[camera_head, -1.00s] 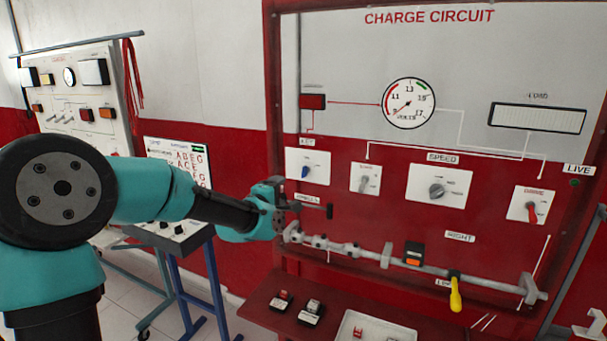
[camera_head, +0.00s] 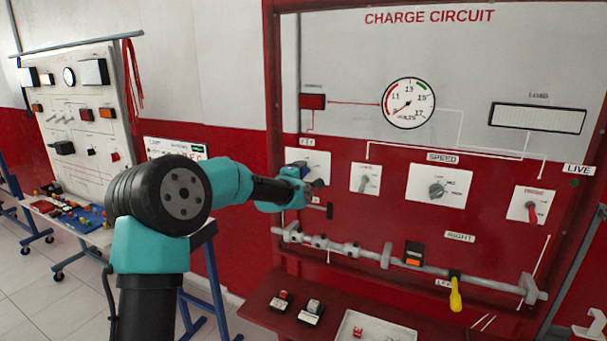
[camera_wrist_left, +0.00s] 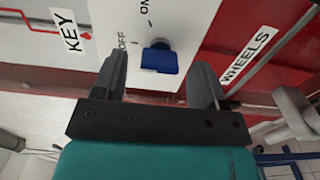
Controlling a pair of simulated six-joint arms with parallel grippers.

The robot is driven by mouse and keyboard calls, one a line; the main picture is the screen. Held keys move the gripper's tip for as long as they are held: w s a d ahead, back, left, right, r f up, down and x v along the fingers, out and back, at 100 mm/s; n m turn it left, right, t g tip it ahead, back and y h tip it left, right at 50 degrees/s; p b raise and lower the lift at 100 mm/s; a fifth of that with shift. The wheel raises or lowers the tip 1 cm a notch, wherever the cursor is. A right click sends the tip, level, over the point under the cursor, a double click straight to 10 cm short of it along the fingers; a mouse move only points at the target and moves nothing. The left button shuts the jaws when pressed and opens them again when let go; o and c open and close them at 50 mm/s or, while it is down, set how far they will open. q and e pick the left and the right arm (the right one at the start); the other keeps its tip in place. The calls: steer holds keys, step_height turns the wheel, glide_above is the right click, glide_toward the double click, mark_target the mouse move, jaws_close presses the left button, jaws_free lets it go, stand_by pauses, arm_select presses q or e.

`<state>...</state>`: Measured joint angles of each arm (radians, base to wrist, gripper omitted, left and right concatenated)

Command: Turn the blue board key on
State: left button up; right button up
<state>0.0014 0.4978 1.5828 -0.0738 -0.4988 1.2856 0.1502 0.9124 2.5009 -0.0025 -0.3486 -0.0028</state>
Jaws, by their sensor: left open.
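The blue key (camera_wrist_left: 159,60) sits on a white switch plate (camera_wrist_left: 182,18) with OFF and ON marks, under a KEY label, on the charge circuit board (camera_head: 540,60). In the left wrist view the key lies between the two open fingers of my left gripper (camera_wrist_left: 160,75), with a gap on each side. The key's grip points at or near the OFF mark. In the head view my left gripper (camera_head: 310,178) is at the key plate (camera_head: 320,160) and largely hides the key. My right gripper is not in view.
A horizontal rail (camera_head: 345,252) with fittings and a yellow handle (camera_head: 455,293) runs below the switches. A red shelf (camera_head: 255,310) with small blocks and a white tray (camera_head: 345,328) is lower down. Other knobs, such as the speed knob (camera_head: 437,190), are to the right.

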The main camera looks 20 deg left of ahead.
arm_select(q)
steer(key=shift+w, duration=1.15)
steer(key=shift+c, duration=0.3)
steer(key=c, duration=0.9)
steer(key=shift+o, duration=0.2)
steer(key=shift+m, duration=0.4)
steer(key=m, duration=1.1)
